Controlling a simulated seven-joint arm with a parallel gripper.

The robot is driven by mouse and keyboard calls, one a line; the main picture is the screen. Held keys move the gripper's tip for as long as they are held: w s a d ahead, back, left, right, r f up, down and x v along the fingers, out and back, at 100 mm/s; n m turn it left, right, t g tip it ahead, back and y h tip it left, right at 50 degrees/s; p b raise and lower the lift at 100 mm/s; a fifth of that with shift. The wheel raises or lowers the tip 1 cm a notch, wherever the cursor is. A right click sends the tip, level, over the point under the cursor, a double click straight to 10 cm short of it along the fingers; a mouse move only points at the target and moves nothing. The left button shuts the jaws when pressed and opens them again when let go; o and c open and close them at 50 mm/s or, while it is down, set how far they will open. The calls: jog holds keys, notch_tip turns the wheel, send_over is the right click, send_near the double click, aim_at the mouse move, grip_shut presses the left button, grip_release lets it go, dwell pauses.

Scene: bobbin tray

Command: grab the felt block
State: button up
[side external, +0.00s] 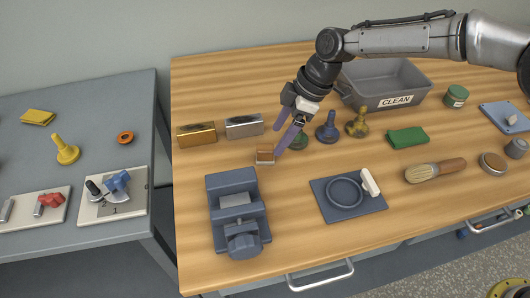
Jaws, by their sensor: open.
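A small block with a brown top and a pale lower layer (265,155), which looks like the felt block, sits on the wooden table behind the blue-grey vise. My gripper (277,141) is open, with its two purple fingers pointing down and left. The fingertips are just right of the block, and nothing shows between them. From this one view I cannot tell their exact height or whether one touches the block.
A gold block (196,134) and a silver block (244,126) stand behind left. The vise (238,213) is in front. A green knob (298,141), partly behind a finger, and a blue knob (327,127) stand right. A grey CLEAN bin (411,98) is farther back.

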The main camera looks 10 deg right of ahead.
aim_at(272, 147)
jog(key=shift+x, duration=3.25)
grip_shut()
